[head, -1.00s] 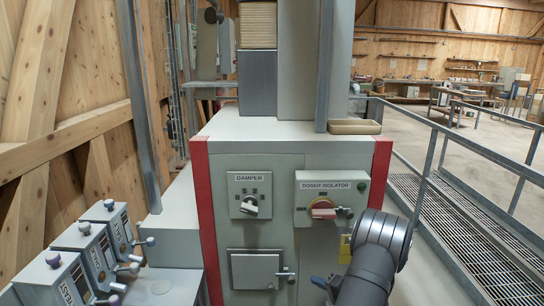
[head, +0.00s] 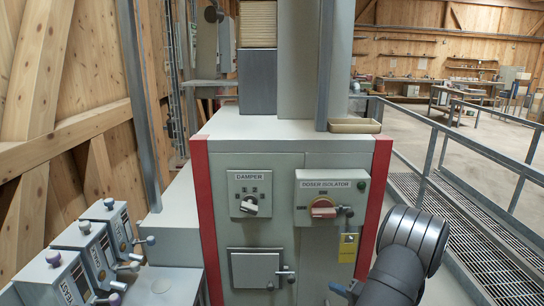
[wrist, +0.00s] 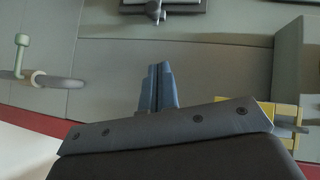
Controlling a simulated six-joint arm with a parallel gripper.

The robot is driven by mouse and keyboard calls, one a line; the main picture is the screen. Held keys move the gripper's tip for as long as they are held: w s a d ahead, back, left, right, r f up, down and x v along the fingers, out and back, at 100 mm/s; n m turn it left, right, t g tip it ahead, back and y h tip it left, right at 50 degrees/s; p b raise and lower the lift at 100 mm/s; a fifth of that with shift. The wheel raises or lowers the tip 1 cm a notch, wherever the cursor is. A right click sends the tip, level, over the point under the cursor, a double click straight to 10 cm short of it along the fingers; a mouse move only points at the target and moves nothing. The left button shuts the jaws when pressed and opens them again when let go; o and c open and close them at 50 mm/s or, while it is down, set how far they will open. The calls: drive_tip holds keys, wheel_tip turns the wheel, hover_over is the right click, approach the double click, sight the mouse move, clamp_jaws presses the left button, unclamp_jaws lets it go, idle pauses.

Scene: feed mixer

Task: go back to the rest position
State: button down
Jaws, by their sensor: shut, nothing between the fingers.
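My gripper (wrist: 158,72) shows in the wrist view with its two blue fingers pressed together and nothing between them. It points at the grey cabinet front and appears apart from it. In the head view my dark arm rises at the lower right, and a small blue part of the gripper (head: 344,290) shows beside it, low in front of the cabinet (head: 274,215). The rest of the gripper is hidden by the arm or lies out of the picture.
The doser isolator box (head: 332,198) has a red handle, with a yellow tag or lock (head: 348,246) below. The damper switch (head: 250,196) and a small hatch (head: 256,269) are left of it. Levered units (head: 75,277) stand lower left. A railing (head: 428,170) runs along the right.

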drive_tip(key=s+a+x, duration=0.1)
drive_tip(key=x, duration=1)
drive_tip(key=s+d+r, duration=0.1)
drive_tip(key=s+d, duration=0.3)
drive_tip(key=d, duration=0.3)
drive_tip(key=s+d+r, duration=0.2)
drive_tip(key=s+d, duration=0.1)
drive_tip(key=d, duration=0.4)
drive_tip(key=s+a+f+n+g+h, duration=0.1)
drive_tip(key=s+a+f+n+g, duration=0.2)
drive_tip(key=a+g, duration=0.2)
drive_tip(key=s+a+f+n+g+h, duration=0.1)
drive_tip(key=s+a+f+n+g, duration=0.1)
drive_tip(key=a, duration=0.8)
drive_tip(key=s+a+f+n+g+h, duration=0.1)
drive_tip(key=s+a+f+n+g, duration=0.2)
drive_tip(key=a+f+n+g, duration=0.2)
drive_tip(key=a+n+g, duration=0.1)
drive_tip(key=a+g, duration=0.2)
drive_tip(key=shift+s+g, duration=0.3)
drive_tip(key=shift+g, duration=0.1)
